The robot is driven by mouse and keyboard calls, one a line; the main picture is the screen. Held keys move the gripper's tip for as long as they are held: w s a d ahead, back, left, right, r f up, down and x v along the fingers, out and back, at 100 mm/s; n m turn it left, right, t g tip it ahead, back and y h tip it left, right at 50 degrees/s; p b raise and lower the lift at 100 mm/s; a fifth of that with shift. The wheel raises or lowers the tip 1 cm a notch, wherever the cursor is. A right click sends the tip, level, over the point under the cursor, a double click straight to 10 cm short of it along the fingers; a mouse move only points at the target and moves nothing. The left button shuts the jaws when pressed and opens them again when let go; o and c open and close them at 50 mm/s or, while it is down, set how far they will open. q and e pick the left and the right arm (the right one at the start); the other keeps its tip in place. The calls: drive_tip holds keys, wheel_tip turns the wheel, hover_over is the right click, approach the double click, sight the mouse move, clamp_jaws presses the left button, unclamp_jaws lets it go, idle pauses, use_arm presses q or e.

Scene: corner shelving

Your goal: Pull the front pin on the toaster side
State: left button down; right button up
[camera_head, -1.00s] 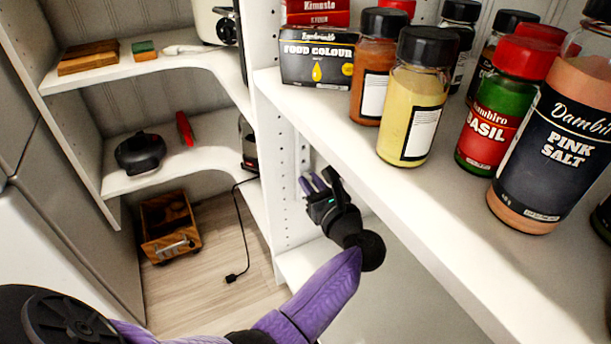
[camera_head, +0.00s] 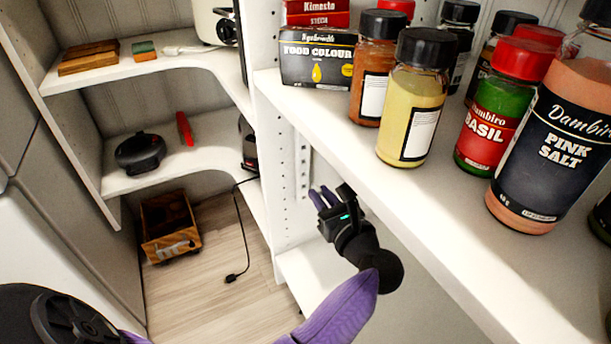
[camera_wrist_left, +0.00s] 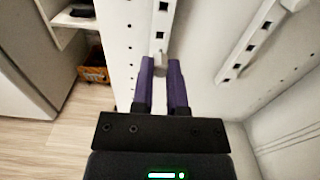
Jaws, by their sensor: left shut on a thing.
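My left gripper (camera_head: 321,197) is under the spice shelf, beside the white drilled side panel (camera_head: 266,150) on the toaster side. In the left wrist view its two purple fingers (camera_wrist_left: 161,68) are close together at the lower end of a pale slotted strip (camera_wrist_left: 163,20). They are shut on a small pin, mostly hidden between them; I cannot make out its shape. The toaster (camera_head: 213,20) is partly visible on the upper corner shelf. My right gripper is in neither view.
The spice shelf (camera_head: 420,215), with several jars and a food colour box (camera_head: 318,58), hangs close above my left arm. A lower white shelf (camera_head: 305,272) lies below the gripper. A wooden crate (camera_head: 170,227) and a black cable (camera_head: 242,235) are on the floor.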

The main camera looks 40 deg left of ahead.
use_arm(q)
drive_tip(key=shift+v, duration=0.9)
